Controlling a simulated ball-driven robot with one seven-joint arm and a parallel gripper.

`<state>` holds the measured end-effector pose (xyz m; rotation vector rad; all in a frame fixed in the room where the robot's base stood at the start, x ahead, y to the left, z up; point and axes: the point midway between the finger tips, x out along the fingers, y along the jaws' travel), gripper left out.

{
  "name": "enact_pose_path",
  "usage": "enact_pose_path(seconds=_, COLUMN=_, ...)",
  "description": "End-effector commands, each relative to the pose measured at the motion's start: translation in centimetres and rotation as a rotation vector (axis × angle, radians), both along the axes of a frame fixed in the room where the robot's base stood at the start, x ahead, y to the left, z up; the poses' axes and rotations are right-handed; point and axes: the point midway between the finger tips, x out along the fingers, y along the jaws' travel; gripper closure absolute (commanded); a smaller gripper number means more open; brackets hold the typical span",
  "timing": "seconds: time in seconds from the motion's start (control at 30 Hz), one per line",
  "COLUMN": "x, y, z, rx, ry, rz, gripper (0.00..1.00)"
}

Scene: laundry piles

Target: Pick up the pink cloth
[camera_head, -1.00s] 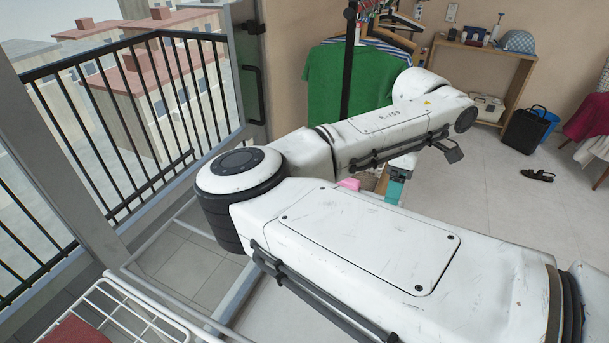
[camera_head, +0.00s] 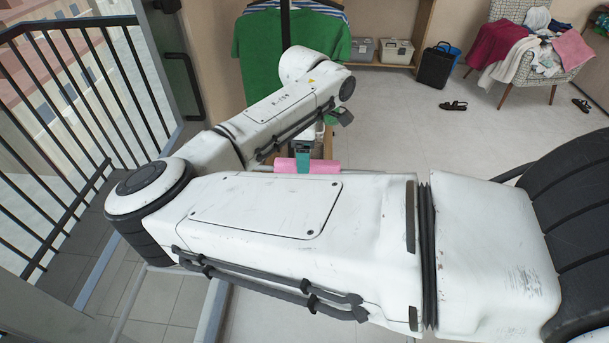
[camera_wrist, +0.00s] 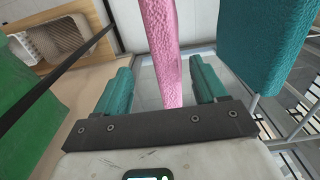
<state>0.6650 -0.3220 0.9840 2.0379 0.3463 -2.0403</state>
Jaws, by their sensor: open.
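A pink cloth (camera_head: 322,166) shows in the head view just beyond my arm's near link, which hides what lies below it. My gripper (camera_head: 303,160) is at the cloth, with a teal finger across its front. In the wrist view the pink cloth (camera_wrist: 160,45) is a narrow strip running up between the two teal fingers of my gripper (camera_wrist: 163,80). The fingers are open, with a gap to the cloth on both sides. Another pink cloth (camera_head: 573,48) lies on the chair's pile at the back right.
A teal item (camera_wrist: 262,45) hangs close by at the upper right of the wrist view. A green shirt (camera_head: 255,60) hangs behind my arm. The patterned chair (camera_head: 505,12) holds a laundry pile. A balcony railing (camera_head: 60,130) stands at left. The floor at centre right is mostly clear.

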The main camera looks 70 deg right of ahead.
Motion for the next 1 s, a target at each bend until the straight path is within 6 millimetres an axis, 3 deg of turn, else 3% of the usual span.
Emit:
enact_pose_path(seconds=0.23, x=-0.4, y=0.2, z=-1.5, rx=0.001, ry=0.003, rz=0.0, gripper=0.29)
enact_pose_path(seconds=0.53, x=-0.8, y=0.5, z=-5.3, rx=0.0, ry=0.002, rz=0.001, gripper=0.29)
enact_pose_path(seconds=0.83, x=-0.8, y=0.5, z=-5.8, rx=0.0, ry=0.0, rz=-0.001, gripper=0.29)
enact_pose_path(seconds=1.0, x=-0.8, y=0.5, z=-5.8, rx=0.0, ry=-0.001, rz=-0.001, gripper=0.44)
